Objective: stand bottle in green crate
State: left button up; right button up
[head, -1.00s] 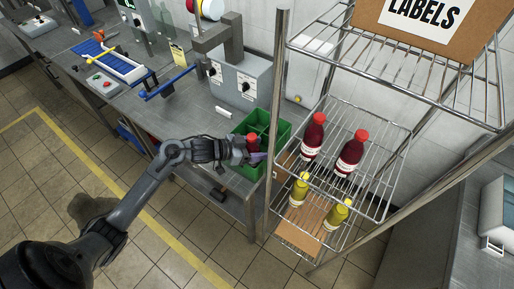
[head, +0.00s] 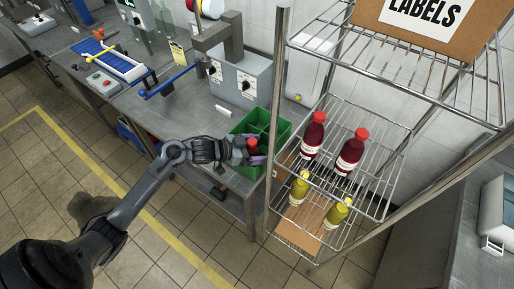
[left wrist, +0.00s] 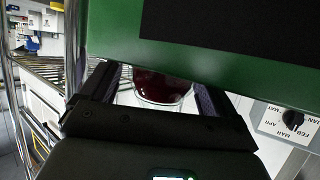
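A dark red bottle with a red cap (head: 252,142) is at the near part of the green crate (head: 279,134), roughly upright. In the left wrist view the bottle (left wrist: 163,86) shows between my fingers, and the crate's green wall (left wrist: 200,70) hides the rest of it. My left gripper (head: 256,158) is around the bottle at the crate's near side. Its fingers are spread, with a gap visible between the bottle and one finger. Whether the bottle touches the crate floor is hidden. My right gripper is out of view.
A wire rack (head: 372,123) stands right of the crate, holding two red bottles (head: 350,152) and two yellow bottles (head: 299,188). Its post (head: 275,120) is close to the crate. A grey machine (head: 238,80) stands behind the crate on the steel bench (head: 200,115).

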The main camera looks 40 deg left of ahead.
pick_arm(q)
jog(key=shift+r, duration=0.55)
jog(key=p+v, duration=0.1)
jog(key=v, duration=1)
jog(key=s+d+f+n+g+y, duration=0.1)
jog(key=s+d+f+n+y, duration=0.1)
jog(key=s+d+f+y, duration=0.35)
jog(key=s+d+f+n+g, duration=0.1)
jog(key=s+d+f+g, duration=0.2)
jog(key=s+d+g, duration=0.4)
jog(key=s+d, duration=0.3)
jog(key=s, duration=0.3)
jog(key=shift+d+f+n+y, duration=0.3)
jog(key=shift+f+n+y, duration=0.05)
jog(key=shift+f+n, duration=0.05)
jog(key=shift+w+p, duration=0.1)
jog(key=shift+p, duration=0.2)
